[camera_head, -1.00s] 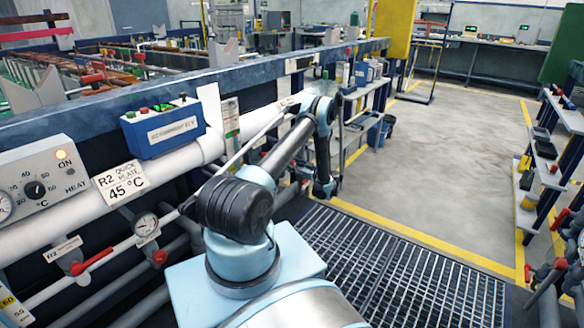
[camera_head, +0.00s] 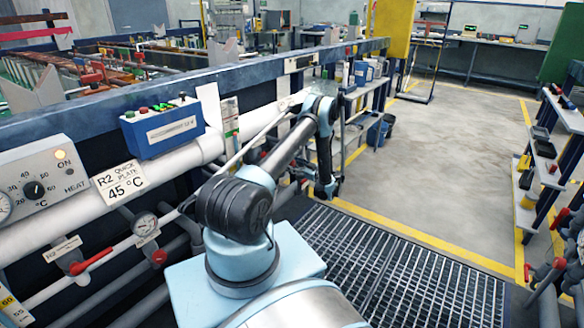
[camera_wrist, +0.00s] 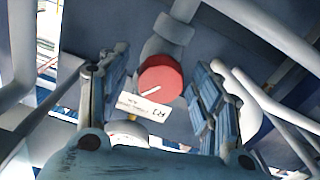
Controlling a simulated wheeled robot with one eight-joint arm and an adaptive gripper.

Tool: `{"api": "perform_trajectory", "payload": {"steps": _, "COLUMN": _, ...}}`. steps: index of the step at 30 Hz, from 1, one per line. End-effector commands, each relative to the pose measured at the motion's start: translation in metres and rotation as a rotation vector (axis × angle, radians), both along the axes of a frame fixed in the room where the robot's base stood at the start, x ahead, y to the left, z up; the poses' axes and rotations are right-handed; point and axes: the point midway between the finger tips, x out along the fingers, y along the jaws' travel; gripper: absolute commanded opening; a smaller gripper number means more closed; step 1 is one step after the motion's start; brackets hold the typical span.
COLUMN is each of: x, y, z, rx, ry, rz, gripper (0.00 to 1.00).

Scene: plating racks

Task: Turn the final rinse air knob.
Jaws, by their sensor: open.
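A red round knob (camera_wrist: 160,78) with a white pointer line shows in the wrist view, near the middle. A white label (camera_wrist: 145,107) lies just below it, its print too small to read surely; I cannot tell for certain that this is the final rinse air knob. My gripper (camera_wrist: 155,85) is open, with one finger to the left and one to the right of the knob in the picture. No contact shows, and the remaining depth is hard to tell. In the head view my gripper (camera_head: 327,188) hangs low beside the tank line; the knob is not made out there.
White pipes (camera_wrist: 268,35) run close to the right finger. In the head view a blue control box (camera_head: 165,128), a heat dial panel (camera_head: 38,180) and a red-handled valve (camera_head: 90,262) line the left side. Floor grating (camera_head: 400,265) and open floor lie to the right.

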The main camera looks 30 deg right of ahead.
Motion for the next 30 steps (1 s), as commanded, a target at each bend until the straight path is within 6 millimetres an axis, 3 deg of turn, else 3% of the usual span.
{"api": "perform_trajectory", "payload": {"steps": 15, "x": -0.084, "y": -0.036, "z": -0.001, "rx": -0.001, "ry": 0.001, "rz": -0.002, "gripper": 0.59}}
{"api": "perform_trajectory", "payload": {"steps": 21, "x": -0.098, "y": -0.041, "z": -0.001, "rx": -0.001, "ry": 0.002, "rz": 0.0, "gripper": 0.59}}
{"api": "perform_trajectory", "payload": {"steps": 30, "x": -0.1, "y": -0.042, "z": -0.001, "rx": -0.001, "ry": 0.002, "rz": 0.001, "gripper": 0.59}}
